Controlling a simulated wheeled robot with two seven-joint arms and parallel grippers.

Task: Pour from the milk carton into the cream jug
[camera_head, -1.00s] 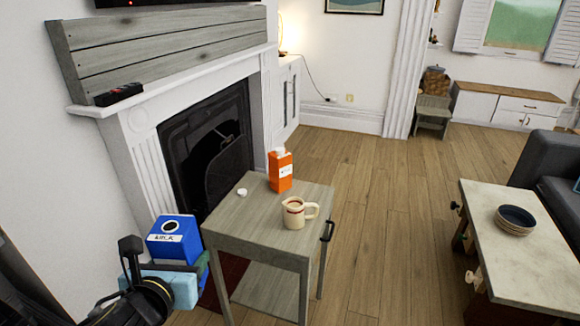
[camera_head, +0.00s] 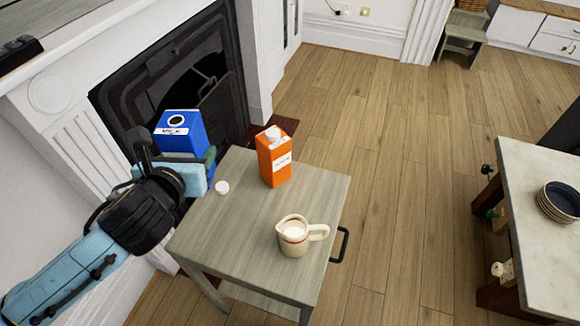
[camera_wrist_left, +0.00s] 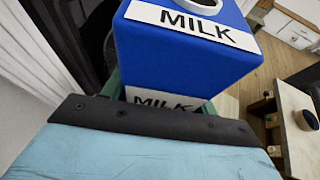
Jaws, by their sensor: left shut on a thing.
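The blue milk carton (camera_head: 182,134), with a white MILK label and an open spout hole on top, is held by my left gripper (camera_head: 196,168) near the table's back left edge. The carton also fills the upper middle of the left wrist view (camera_wrist_left: 185,55). My left gripper is shut on it; the fingers are mostly hidden. The cream jug (camera_head: 293,238) is cream-coloured with a reddish band, upright near the front right of the small table, its handle to the right. The jug is apart from the carton. My right gripper is not in view.
An orange juice carton (camera_head: 273,158) stands at the back of the small grey table (camera_head: 230,235), between milk carton and jug. A white cap (camera_head: 222,187) lies at its left. The fireplace (camera_head: 185,75) is behind. A pale table (camera_head: 545,170) with stacked bowls (camera_head: 560,200) is at right.

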